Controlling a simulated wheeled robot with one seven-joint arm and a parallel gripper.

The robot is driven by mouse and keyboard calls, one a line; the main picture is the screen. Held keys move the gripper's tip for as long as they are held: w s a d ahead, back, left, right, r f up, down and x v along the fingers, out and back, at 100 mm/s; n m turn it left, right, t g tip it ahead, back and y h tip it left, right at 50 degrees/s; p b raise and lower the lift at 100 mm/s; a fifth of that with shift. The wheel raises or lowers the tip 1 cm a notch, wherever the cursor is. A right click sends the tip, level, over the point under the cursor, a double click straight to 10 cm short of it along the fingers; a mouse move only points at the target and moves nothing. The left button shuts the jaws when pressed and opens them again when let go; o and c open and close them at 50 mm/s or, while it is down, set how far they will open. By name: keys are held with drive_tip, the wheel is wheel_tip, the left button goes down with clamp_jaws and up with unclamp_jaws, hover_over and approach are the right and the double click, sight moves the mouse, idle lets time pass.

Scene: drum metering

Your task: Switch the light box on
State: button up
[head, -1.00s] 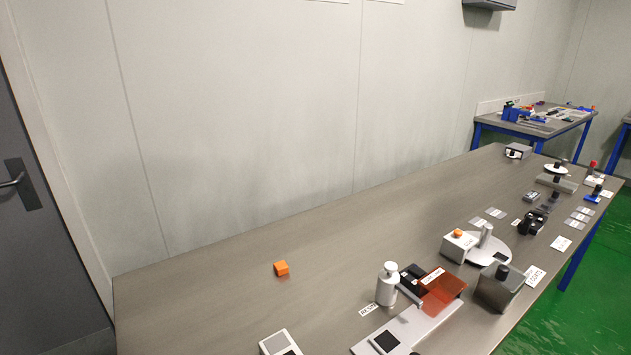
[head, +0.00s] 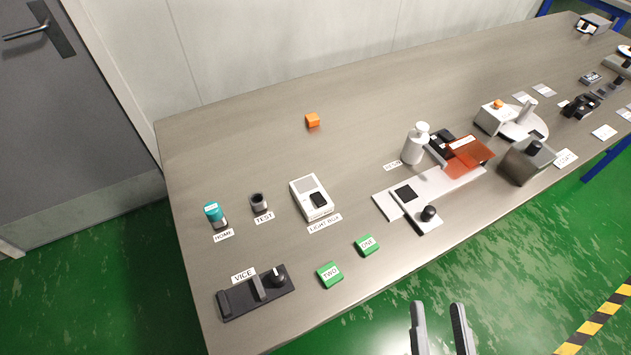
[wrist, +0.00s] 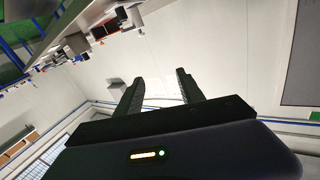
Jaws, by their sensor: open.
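The light box (head: 311,197) is a small white box near the left part of the table in the head view. It has a grey panel and a black rocker or pad (head: 318,200) on top. Its "LIGHT BOX" label (head: 324,223) lies in front of it. I cannot tell from its look whether it is lit. My gripper (head: 438,308) is open and empty at the bottom of the head view, in front of the table's near edge, apart from the light box. Its two fingers also show in the wrist view (wrist: 160,88), with nothing between them.
Nearby on the table (head: 240,128) are the TEST cup (head: 259,202), a teal-capped vial (head: 214,214), a black vice (head: 256,292) and green blocks TWO (head: 329,274) and ONE (head: 367,245). A white bottle (head: 416,143) stands to the right. An orange cube (head: 312,120) lies behind.

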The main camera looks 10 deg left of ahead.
drive_tip(key=w+a+r+n+g+y+p, duration=0.15)
drive_tip(key=w+a+n+g+y, duration=0.3)
drive_tip(key=w+a, duration=1.2)
drive_tip(key=w+a+r+n+g+y+p, duration=0.1)
drive_tip(key=w+a+r+n+g+y, duration=0.3)
drive_tip(key=w+a, duration=1.3)
drive_tip(key=m+g+h, duration=0.1)
drive_tip(key=g+h, duration=0.9)
approach(315, 194)
drive_tip(key=shift+d+f+p, duration=0.1)
drive_tip(key=shift+d+p, duration=0.05)
drive_tip(key=shift+p, duration=0.2)
drive_tip(key=shift+f, duration=0.4)
wheel_tip(315, 194, down, 7)
drive_tip(key=shift+r+p, duration=0.15)
drive_tip(key=shift+p, duration=0.2)
